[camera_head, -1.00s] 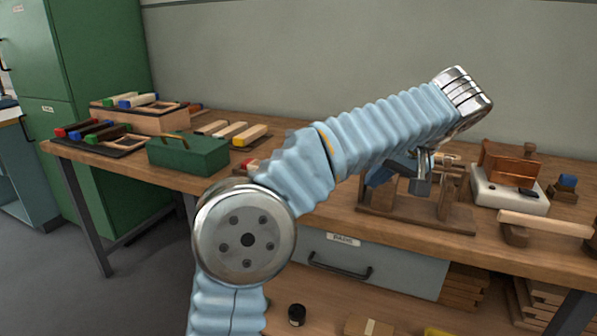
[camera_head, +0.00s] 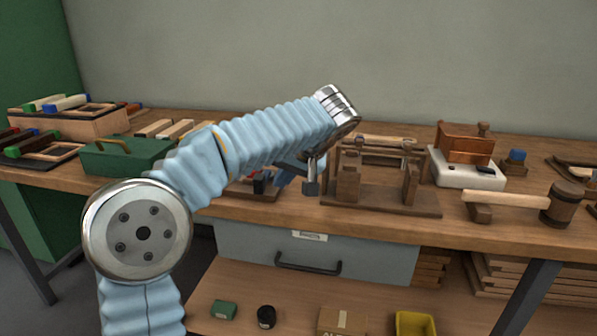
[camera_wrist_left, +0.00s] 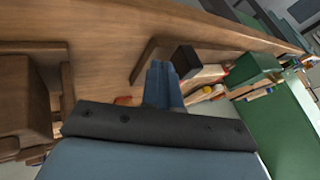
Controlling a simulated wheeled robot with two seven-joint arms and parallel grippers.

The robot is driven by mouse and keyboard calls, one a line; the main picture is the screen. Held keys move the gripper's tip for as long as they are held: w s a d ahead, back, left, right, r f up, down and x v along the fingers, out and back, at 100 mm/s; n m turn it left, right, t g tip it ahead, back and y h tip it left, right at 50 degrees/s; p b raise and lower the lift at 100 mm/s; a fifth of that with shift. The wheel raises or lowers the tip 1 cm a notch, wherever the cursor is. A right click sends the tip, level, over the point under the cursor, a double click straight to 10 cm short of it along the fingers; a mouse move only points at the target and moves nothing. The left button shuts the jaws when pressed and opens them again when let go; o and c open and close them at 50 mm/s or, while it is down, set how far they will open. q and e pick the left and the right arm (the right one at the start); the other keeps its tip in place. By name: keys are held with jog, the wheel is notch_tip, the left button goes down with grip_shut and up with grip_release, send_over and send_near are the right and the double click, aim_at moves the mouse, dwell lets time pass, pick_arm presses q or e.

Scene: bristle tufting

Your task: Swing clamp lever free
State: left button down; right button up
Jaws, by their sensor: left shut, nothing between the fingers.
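A wooden fixture (camera_head: 380,196) with upright posts and a crossbar stands on the bench; it is probably the clamp. I cannot clearly pick out its lever. My left gripper (camera_head: 285,179) is just left of the fixture, above the bench, its fingers shut and empty. In the left wrist view its blue-grey fingers (camera_wrist_left: 162,84) show close together, near a small black block (camera_wrist_left: 186,60) on a wooden base. Dark wooden parts (camera_wrist_left: 66,92), probably the fixture, stand left of the fingers there. Whether the fingers touch anything is unclear. My right gripper is not in view.
A green box (camera_head: 125,158) and brush racks (camera_head: 75,125) stand left on the bench. A white-based device with a copper-coloured block (camera_head: 466,178) and a mallet (camera_head: 560,203) lie to the right. A drawer (camera_head: 310,262) and a shelf with boxes are below.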

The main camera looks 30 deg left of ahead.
aim_at(263, 179)
pick_arm(q)
jog(key=shift+s+a, duration=0.35)
jog(key=shift+a, duration=0.55)
jog(key=shift+s+a, duration=0.4)
jog(key=shift+a, duration=0.5)
